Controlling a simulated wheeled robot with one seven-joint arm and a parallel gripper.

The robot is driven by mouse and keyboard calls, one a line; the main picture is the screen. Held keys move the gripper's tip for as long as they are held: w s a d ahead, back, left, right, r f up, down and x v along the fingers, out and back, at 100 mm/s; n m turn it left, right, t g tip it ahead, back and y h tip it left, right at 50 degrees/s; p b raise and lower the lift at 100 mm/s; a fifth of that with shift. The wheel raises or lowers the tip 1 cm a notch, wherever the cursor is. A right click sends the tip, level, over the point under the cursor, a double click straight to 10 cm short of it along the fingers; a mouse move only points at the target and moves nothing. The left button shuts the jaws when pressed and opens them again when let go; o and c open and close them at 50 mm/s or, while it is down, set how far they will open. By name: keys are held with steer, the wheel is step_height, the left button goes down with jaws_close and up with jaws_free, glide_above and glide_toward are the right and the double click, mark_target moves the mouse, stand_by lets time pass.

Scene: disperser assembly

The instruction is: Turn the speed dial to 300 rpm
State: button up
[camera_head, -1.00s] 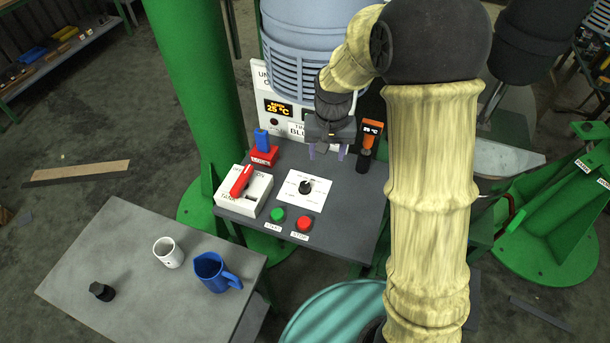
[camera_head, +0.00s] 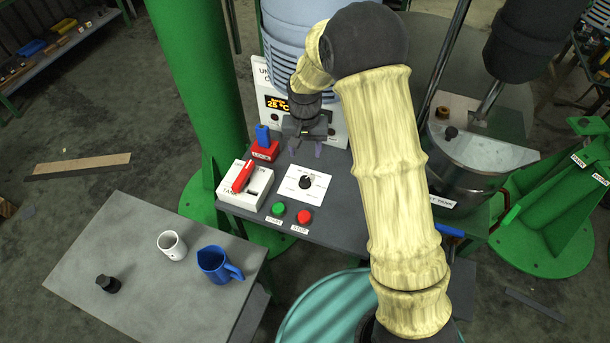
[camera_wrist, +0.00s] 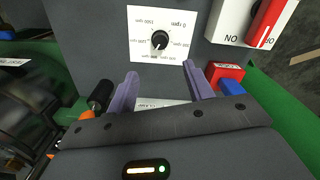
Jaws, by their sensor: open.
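The speed dial (camera_head: 306,182) is a black knob on a white square scale plate (camera_head: 316,193) on the grey control table. In the wrist view the dial (camera_wrist: 159,40) sits upside down among printed rpm labels, too small to read its setting surely. My gripper (camera_head: 304,149) is open and empty, above and behind the dial in the head view. In the wrist view its two purple fingers (camera_wrist: 161,73) point toward the plate, with the dial beyond their tips and not between them. Nothing touches the dial.
A white box with a red lever switch (camera_head: 243,177) stands left of the plate. Green (camera_head: 278,208) and red (camera_head: 304,217) buttons lie in front. A red block with a blue switch (camera_head: 264,147) stands behind left. A black-and-orange device (camera_wrist: 97,98) stands near my gripper.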

mark_target(305, 179)
step_height(305, 179, down, 13)
steer(key=p, duration=0.3)
steer(key=shift+f, duration=0.2)
steer(key=c, duration=1)
